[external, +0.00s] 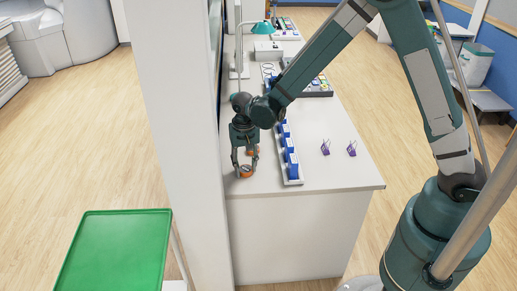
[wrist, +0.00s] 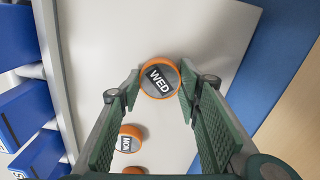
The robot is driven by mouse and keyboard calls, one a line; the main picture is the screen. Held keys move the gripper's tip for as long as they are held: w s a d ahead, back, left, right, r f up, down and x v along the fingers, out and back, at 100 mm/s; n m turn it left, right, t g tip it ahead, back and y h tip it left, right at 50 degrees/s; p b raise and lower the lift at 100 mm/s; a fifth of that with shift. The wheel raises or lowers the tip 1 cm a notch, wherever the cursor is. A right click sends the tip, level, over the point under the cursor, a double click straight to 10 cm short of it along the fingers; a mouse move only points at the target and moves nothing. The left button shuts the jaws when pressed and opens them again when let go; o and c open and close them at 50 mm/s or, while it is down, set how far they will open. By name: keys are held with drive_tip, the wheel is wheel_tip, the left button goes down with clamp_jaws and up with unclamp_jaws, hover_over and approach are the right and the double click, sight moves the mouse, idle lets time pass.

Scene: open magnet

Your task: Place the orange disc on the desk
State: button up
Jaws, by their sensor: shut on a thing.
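My gripper (external: 244,169) points down over the near left part of the white desk (external: 300,225). Its fingers are shut on an orange-rimmed disc (external: 245,173) with a grey face. In the wrist view this disc (wrist: 160,78) reads "WED" and sits between the fingertips. The white surface lies beneath it; I cannot tell whether the disc touches it. A second orange disc, marked "MON" (wrist: 129,138), lies behind it on the desk. A third orange disc (wrist: 132,170) shows partly at the bottom edge of the wrist view.
A white rack with blue upright pieces (external: 291,165) stands right of my gripper. Two purple items (external: 325,148) are farther right. A white column (external: 180,130) rises close on the left. A green-topped table (external: 115,250) is at lower left. The desk's near right part is clear.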

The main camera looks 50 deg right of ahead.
sight(246, 168)
drive_tip(key=o, duration=0.9)
drive_tip(key=shift+r, duration=0.15)
drive_tip(key=shift+r+p, duration=1.05)
drive_tip(key=shift+r, duration=4.9)
drive_tip(key=shift+r, duration=0.1)
